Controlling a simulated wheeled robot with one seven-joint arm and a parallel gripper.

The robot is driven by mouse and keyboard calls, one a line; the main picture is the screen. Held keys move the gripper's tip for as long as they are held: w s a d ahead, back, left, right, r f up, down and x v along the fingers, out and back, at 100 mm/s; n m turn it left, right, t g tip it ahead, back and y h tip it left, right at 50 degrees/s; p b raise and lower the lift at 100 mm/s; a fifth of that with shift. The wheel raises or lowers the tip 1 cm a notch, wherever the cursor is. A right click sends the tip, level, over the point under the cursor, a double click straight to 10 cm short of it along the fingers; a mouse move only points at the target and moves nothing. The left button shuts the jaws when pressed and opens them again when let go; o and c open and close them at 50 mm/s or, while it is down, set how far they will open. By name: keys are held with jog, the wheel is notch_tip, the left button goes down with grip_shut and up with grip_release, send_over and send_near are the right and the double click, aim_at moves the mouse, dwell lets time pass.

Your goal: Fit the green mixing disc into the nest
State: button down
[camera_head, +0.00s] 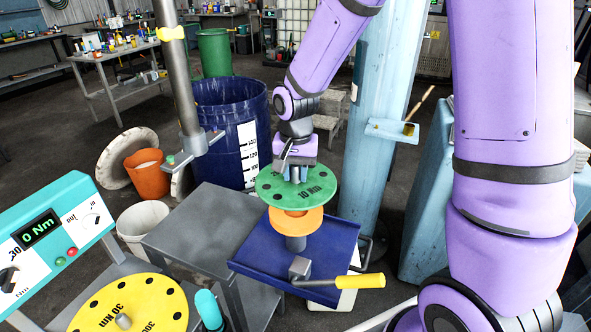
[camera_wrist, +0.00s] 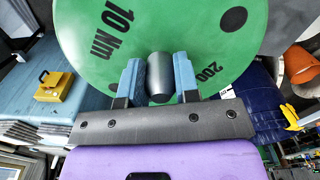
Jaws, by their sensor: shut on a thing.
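The green mixing disc (camera_head: 268,190), marked 10 Nm, hangs level under my gripper (camera_head: 296,173) in the head view. In the wrist view, my gripper (camera_wrist: 160,78) has its two blue fingers shut on the grey hub (camera_wrist: 159,86) of the green disc (camera_wrist: 205,30). An orange round piece (camera_head: 297,222), which looks like the nest, stands on a grey post over a blue tray. The disc is above it and covers its back part. I cannot tell whether the two touch.
A yellow 30 Nm disc (camera_head: 95,305) and a teal meter reading 0 Nm (camera_head: 50,228) stand at lower left. A light-blue column (camera_head: 370,150) rises close behind right.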

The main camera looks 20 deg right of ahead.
jog(key=shift+f, duration=3.45)
jog(key=shift+f, duration=0.9)
jog(key=c, duration=0.8)
grip_release()
jog(key=shift+r, duration=0.1)
notch_tip(320, 180, up, 11)
jog(key=shift+f, duration=0.2)
